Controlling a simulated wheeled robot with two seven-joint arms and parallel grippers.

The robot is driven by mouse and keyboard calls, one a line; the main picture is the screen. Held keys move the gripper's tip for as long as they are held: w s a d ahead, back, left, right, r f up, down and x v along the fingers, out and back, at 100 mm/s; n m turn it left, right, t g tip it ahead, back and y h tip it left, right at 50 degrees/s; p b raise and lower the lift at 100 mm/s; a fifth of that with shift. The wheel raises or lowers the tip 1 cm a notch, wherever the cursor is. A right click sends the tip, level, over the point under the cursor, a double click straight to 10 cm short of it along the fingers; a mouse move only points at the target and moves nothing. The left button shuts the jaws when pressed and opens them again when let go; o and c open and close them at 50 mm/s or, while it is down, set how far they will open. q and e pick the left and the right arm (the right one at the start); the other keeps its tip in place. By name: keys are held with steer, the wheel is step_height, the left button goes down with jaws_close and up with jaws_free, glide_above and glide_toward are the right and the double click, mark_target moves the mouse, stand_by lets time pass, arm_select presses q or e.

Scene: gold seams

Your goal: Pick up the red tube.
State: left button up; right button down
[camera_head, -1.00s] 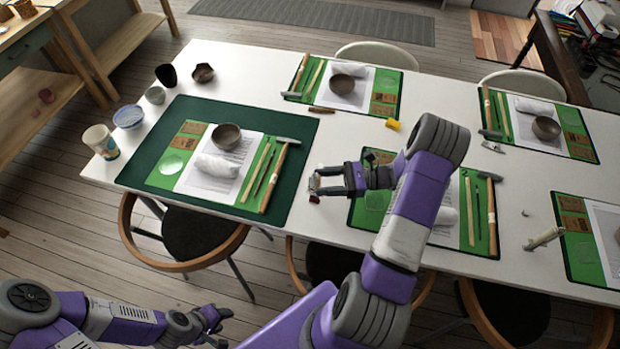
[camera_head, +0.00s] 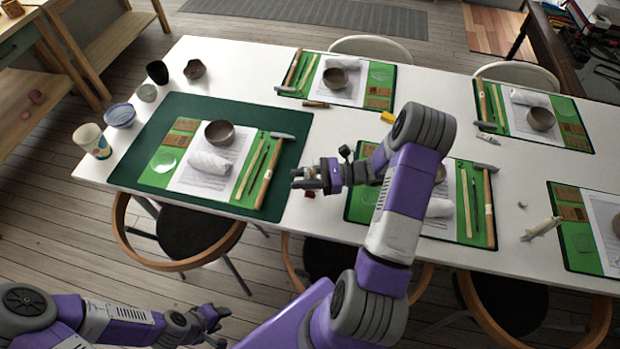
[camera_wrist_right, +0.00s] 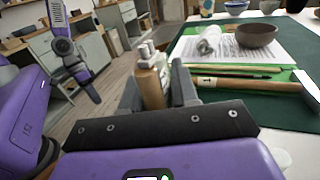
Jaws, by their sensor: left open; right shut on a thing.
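A small dark red thing (camera_head: 309,194), too small to tell if it is the red tube, lies on the white table in the head view, just below my right gripper's tips. My right gripper (camera_head: 305,178) is over the table, right of the dark green mat. In the right wrist view my right gripper (camera_wrist_right: 158,92) is shut on a tan bottle-like thing (camera_wrist_right: 150,86) with a pale top, held upright between the fingers. No red shows on it there. My left gripper (camera_head: 216,325) is open and empty, low in the head view, away from the table.
The dark green mat (camera_head: 290,190) carries a bowl (camera_head: 219,133), a white roll (camera_head: 210,163) and wooden tools. Similar place settings lie right and behind. A yellow block (camera_head: 388,117) and a syringe-like tool (camera_head: 541,228) lie on the table (camera_head: 330,225). Chairs stand along its front edge.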

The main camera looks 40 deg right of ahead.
steer(key=shift+r, duration=0.1)
arm_select(q)
step_height(320, 180, up, 3)
steer(key=p, duration=0.3)
steer(key=shift+r, duration=0.15)
arm_select(e)
step_height(320, 180, up, 10)
steer(key=shift+a, duration=0.1)
